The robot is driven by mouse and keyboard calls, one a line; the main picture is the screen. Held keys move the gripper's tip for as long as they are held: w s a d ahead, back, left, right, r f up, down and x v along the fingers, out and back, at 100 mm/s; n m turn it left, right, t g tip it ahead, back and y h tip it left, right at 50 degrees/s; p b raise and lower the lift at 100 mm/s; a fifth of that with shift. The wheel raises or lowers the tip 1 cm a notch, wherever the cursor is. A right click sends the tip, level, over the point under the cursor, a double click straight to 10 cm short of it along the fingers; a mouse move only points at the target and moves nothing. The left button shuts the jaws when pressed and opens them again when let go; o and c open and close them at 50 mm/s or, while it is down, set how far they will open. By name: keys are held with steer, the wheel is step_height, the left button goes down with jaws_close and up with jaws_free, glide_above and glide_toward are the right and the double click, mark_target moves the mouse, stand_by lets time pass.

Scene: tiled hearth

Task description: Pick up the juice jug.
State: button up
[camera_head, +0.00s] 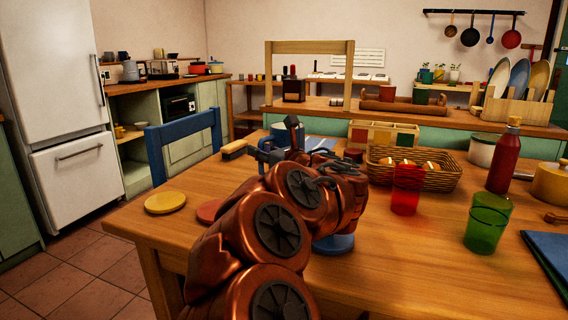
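I cannot make out a clear juice jug in this view. The nearest likeness is a tall red bottle (503,162) with a tan cap, upright at the right of the wooden table (400,270). My copper arm reaches over the table from the front. My gripper (277,146) is at its far end, near the table's back left part, well left of the bottle. The gripper is small and partly hidden by my arm, so its opening is unclear. My arm also hides part of the tabletop.
A red glass (406,190), a green glass (487,222) and a wicker basket (440,173) stand right of my arm. A yellow pot (552,184) is at the right edge. A brush (233,149) and yellow coaster (165,203) lie left. A blue chair (184,140) stands behind.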

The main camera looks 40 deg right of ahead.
jaws_close()
steer(key=shift+r, duration=0.1)
stand_by(0.5)
